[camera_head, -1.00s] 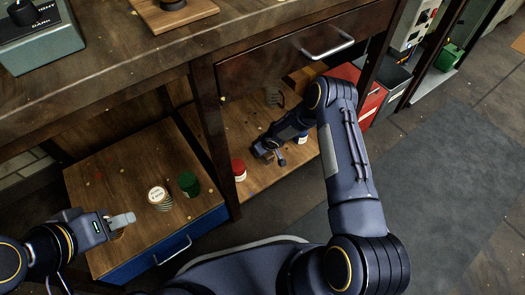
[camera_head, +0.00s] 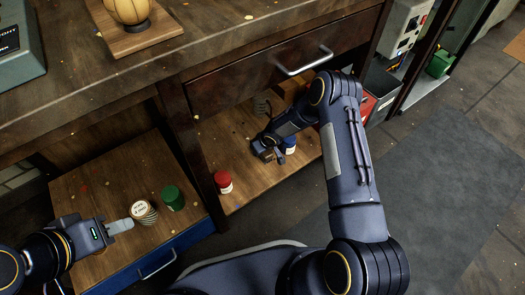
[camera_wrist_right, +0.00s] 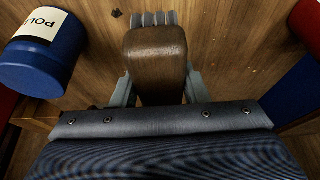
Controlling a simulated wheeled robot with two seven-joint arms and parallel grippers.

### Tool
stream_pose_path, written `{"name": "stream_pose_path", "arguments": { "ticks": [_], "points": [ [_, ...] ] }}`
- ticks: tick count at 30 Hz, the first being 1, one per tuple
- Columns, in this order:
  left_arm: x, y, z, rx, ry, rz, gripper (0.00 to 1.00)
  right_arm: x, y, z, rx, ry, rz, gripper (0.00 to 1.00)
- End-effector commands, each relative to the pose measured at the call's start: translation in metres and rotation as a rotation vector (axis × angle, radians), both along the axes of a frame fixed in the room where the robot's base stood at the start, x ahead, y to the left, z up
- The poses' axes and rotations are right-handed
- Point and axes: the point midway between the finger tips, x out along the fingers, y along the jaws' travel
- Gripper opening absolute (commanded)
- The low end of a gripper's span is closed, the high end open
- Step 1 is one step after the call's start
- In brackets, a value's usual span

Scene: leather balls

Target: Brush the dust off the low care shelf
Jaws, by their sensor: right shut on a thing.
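The low care shelf (camera_head: 250,178) is a wooden board under the bench drawer, with a few small pale specks on it. My right gripper (camera_head: 266,153) is low over it, between a red tin (camera_head: 223,181) and a blue tin (camera_head: 289,145). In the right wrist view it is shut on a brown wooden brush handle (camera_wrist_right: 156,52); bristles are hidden. The blue tin, labelled "POL…", shows there at upper left (camera_wrist_right: 42,60).
A green tin (camera_head: 172,198) stands on the left cabinet top (camera_head: 85,185), which has a blue drawer. The drawer handle (camera_head: 305,62) juts out above my right arm. A ball on a stand (camera_head: 128,12) is on the bench.

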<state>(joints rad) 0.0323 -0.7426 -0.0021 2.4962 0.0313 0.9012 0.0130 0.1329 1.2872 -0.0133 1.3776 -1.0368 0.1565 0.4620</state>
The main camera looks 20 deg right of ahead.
Motion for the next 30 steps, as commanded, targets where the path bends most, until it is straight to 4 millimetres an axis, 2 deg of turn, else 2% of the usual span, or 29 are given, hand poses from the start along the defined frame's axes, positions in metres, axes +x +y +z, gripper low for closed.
{"name": "stream_pose_path", "arguments": {
  "ticks": [3, 12, 30],
  "points": [
    [0.0, 0.0, 0.008, 0.0, 0.0, 0.0, 0.36, 0.002, 0.002, 0.015, 0.001, -0.002, -0.001, 0.16],
    [0.0, 0.0, 0.019, 0.0, 0.0, 0.0, 0.36, 0.003, 0.005, 0.037, 0.001, -0.002, -0.002, 0.16],
    [0.0, 0.0, 0.02, 0.0, 0.0, 0.0, 0.36, 0.003, 0.005, 0.041, 0.001, -0.001, -0.002, 0.16]
  ]
}}
